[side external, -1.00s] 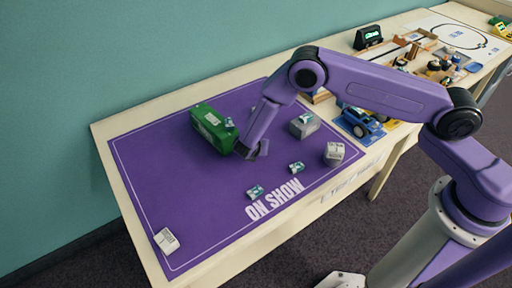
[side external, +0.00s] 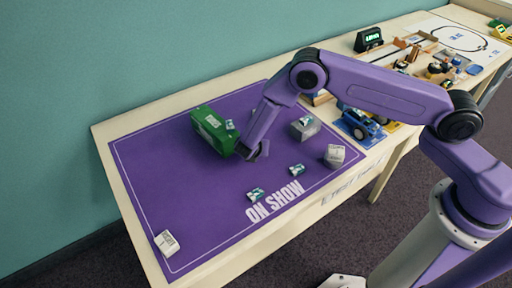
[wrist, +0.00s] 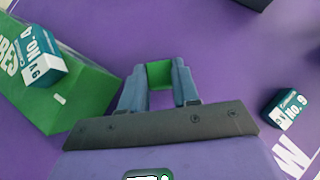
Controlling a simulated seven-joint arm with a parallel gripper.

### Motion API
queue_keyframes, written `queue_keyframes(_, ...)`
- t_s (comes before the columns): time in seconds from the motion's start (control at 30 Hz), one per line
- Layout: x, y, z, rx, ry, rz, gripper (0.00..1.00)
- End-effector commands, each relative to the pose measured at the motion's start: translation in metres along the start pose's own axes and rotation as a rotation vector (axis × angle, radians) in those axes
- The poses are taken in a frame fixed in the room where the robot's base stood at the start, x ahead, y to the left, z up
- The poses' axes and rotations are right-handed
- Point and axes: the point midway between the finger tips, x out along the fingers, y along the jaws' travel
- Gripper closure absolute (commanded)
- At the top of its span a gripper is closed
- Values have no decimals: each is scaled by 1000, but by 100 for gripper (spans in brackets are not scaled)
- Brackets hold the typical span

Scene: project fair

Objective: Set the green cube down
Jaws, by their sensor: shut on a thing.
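The green cube (wrist: 160,75) is small and plain, and it sits between the two fingertips of my gripper (wrist: 159,86) in the wrist view. The fingers are shut on it. In the side view my gripper (side external: 252,153) points down low over the purple mat (side external: 190,195), just right of a green box. The cube is hidden there, and I cannot tell whether it touches the mat.
The larger green box (side external: 212,132) stands close left of my gripper, with a small teal-and-white box (wrist: 36,58) on it. Another such box (wrist: 286,109) lies to the right. A grey block (side external: 304,128) and a pale block (side external: 334,156) stand right. The mat's left half is mostly clear.

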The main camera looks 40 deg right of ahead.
Motion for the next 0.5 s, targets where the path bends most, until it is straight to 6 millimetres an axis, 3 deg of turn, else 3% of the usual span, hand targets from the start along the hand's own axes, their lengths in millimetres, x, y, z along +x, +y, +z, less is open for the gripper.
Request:
queue_keyframes(0.23, -22, -1, 20, 2, 0, 1, 100)
queue_keyframes(0.5, -69, -36, 39, -1, 0, 3, 100)
